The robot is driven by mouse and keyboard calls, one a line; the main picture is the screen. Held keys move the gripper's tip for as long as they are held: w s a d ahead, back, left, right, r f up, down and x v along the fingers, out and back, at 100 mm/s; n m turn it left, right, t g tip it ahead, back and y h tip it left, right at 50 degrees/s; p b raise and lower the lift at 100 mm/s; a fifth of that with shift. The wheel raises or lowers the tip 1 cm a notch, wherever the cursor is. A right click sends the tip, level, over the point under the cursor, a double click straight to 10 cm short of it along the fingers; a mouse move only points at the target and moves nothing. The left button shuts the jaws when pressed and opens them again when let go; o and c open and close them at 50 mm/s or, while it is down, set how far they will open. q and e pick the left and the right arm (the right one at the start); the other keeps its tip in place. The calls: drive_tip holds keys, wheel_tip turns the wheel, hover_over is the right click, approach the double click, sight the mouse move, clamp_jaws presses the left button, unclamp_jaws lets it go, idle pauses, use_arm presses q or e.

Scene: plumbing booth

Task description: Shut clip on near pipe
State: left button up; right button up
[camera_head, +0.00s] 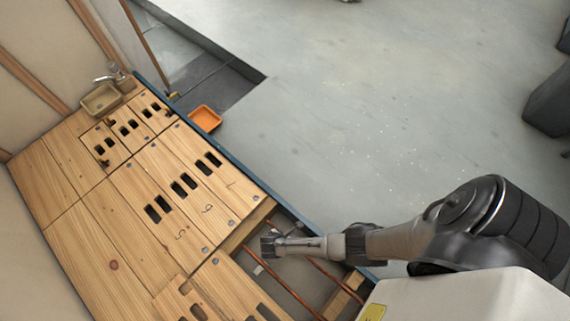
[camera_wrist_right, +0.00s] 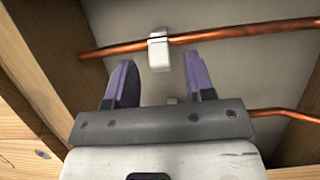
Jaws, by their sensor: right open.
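My right gripper (camera_head: 268,244) reaches from the right into an opening in the wooden floor. In the right wrist view its two purple fingers (camera_wrist_right: 159,74) are open with nothing between them. A pale clip (camera_wrist_right: 159,52) sits on a copper pipe (camera_wrist_right: 230,33) just beyond the fingertips; whether it is shut I cannot tell. A second copper pipe (camera_wrist_right: 285,114) runs closer to the gripper body, partly hidden by it. A small grey piece (camera_wrist_right: 172,100) shows between the fingers, mostly hidden. The pipes also show in the head view (camera_head: 285,284). My left gripper is out of view.
Wooden joists (camera_wrist_right: 44,68) flank the opening. Slotted floor panels (camera_head: 130,205) cover the rest of the platform. An orange tray (camera_head: 205,118) lies on the floor beyond the blue edge (camera_head: 235,168). A small basin (camera_head: 101,99) stands at the far corner.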

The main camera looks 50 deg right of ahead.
drive_tip(key=shift+d+f, duration=0.25)
drive_tip(key=shift+f, duration=0.35)
drive_tip(key=shift+f+b, duration=0.15)
drive_tip(key=shift+b, duration=0.2)
drive_tip(key=shift+d, duration=0.1)
